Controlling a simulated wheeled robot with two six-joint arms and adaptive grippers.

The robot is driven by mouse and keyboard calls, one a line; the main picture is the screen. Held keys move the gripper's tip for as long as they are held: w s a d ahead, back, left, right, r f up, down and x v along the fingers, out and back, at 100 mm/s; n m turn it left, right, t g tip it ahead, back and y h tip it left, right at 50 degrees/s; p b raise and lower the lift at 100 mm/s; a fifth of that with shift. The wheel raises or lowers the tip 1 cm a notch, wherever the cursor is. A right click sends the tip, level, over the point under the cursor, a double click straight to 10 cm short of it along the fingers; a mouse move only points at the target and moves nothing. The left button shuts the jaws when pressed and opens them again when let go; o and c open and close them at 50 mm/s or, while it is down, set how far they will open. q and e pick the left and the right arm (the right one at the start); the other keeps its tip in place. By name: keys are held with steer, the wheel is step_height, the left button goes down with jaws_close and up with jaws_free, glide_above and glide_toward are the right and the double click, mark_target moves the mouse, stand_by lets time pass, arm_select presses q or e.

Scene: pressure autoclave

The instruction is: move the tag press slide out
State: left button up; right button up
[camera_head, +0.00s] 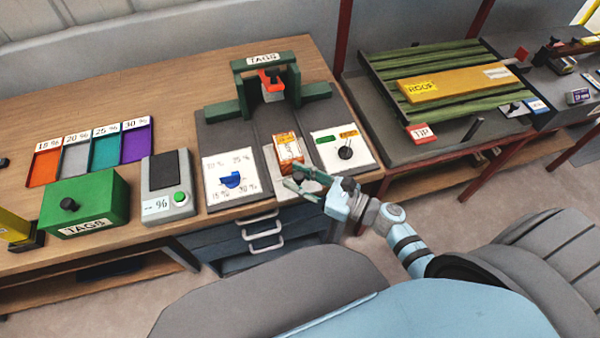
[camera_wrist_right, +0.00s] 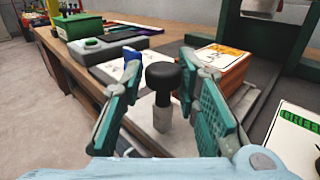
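The tag press (camera_head: 240,92) is a dark green frame with a "TAGS" sign and a red-and-grey press head (camera_head: 271,84). Its slide (camera_head: 276,177) lies in the grey base, carrying an orange and white block (camera_head: 290,149), which also shows in the right wrist view (camera_wrist_right: 222,65). The block sits in front of the press head, not under it. A black knob (camera_wrist_right: 163,75) on a grey post stands at the slide's near end. My right gripper (camera_head: 297,178) is open, its teal fingers on either side of the knob with visible gaps. My left gripper is not in view.
A white dial panel (camera_head: 229,163) lies left of the slide and a green/orange switch panel (camera_head: 343,150) lies right. A scale (camera_head: 167,185), green TAGS box (camera_head: 85,203) and coloured trays (camera_head: 92,148) stand farther left. Drawer handles (camera_head: 264,233) project below the bench edge.

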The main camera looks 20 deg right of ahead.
steer(key=shift+o, duration=1.1)
steer(key=shift+s+r, duration=0.1)
steer(key=shift+r, duration=0.05)
steer(key=v, duration=1.2)
